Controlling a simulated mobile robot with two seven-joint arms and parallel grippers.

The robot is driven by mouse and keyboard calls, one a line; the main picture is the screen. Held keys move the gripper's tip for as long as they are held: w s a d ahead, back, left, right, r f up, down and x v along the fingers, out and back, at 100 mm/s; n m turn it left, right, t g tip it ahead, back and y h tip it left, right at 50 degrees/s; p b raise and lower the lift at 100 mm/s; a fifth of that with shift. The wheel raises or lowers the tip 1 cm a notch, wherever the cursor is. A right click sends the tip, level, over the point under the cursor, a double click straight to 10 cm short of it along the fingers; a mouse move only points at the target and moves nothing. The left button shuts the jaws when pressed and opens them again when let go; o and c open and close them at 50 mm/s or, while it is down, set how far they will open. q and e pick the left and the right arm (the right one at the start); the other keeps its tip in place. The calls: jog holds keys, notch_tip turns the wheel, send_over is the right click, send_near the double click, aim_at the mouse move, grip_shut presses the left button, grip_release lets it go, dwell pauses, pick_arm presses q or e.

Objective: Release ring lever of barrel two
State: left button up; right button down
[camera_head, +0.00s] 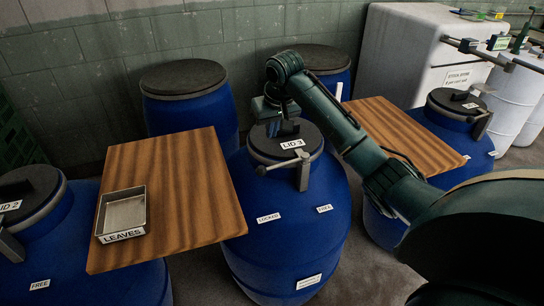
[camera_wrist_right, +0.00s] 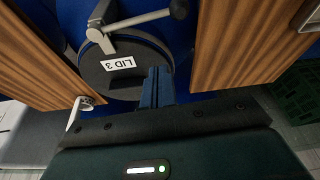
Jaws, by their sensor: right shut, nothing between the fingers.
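Barrel two (camera_head: 95,285) is at the lower left in the head view, cut by the left edge. Its black lid (camera_head: 28,188) carries a "LID 2" label. A grey piece of its ring lever (camera_head: 10,245) shows at the edge; the rest is out of frame. A "FREE" label is on its side. My right gripper (camera_head: 287,122) is over the lid of barrel three (camera_head: 290,225), well to the right of barrel two. In the right wrist view its fingers (camera_wrist_right: 156,80) are shut and empty beside the "LID 3" label. My left gripper is not in view.
A wooden board (camera_head: 190,180) with a metal "LEAVES" tray (camera_head: 137,198) lies between barrels two and three. Barrel three's ring lever (camera_head: 283,165) sticks out left. Another board (camera_head: 400,130) is at right. More barrels and a white cabinet (camera_head: 400,60) stand behind.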

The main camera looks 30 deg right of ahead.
pick_arm(q)
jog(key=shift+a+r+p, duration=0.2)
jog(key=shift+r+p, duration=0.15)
jog(key=shift+p, duration=0.8)
pick_arm(e)
notch_tip(320, 180, down, 9)
jog(key=shift+s, duration=0.4)
jog(key=shift+f, duration=0.1)
